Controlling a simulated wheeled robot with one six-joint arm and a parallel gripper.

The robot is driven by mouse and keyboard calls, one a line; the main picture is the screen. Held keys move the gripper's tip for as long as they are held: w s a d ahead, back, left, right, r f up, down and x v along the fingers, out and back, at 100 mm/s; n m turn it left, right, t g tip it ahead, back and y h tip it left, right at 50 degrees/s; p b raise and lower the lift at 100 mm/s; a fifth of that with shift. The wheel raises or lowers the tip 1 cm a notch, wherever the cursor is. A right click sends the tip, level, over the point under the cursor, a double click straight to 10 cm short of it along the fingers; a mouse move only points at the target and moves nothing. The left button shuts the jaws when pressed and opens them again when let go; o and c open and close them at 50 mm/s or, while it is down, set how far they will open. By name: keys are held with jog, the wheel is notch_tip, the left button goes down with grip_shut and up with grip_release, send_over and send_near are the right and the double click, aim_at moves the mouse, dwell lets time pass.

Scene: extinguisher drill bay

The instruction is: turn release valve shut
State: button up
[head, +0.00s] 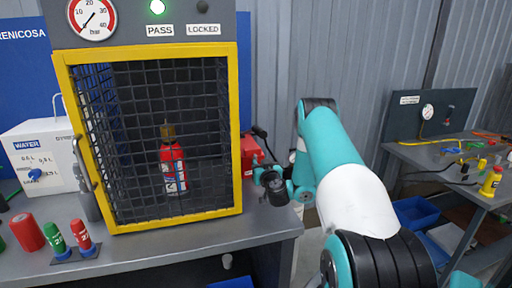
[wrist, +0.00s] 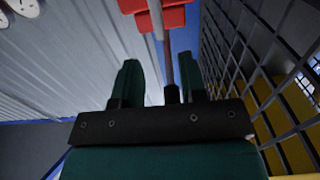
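A red part, probably the release valve (wrist: 160,15), shows at the top of the wrist view, with a thin grey rod (wrist: 168,65) running down from it. My gripper (wrist: 159,80) has its two dark green fingers apart, one on each side of the rod; I cannot tell whether either touches it. The red part lies beyond the fingertips. In the head view a red object (head: 250,155) stands just right of the yellow-framed cage, partly hidden by the cage and my wrist. My arm's end is beside it, and my fingers there are too small to make out.
The mesh cage (head: 240,130) holds a red extinguisher (head: 173,168). Above it, a green lamp (head: 157,7) is lit by PASS and the LOCKED lamp (head: 203,6) is dark. A gauge (head: 92,18) reads low. The cage mesh (wrist: 285,90) is close on the right in the wrist view.

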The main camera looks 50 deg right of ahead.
aim_at(256, 157)
jog(key=w+p, duration=0.2)
jog(key=p, duration=0.1)
jog(key=shift+d+r+p, duration=0.15)
jog(key=shift+d+p, duration=0.15)
jog(key=shift+d, duration=0.05)
jog(key=shift+p+x, duration=1.75)
jog(key=shift+x, duration=0.55)
jog(key=shift+s+d, duration=0.1)
grip_shut()
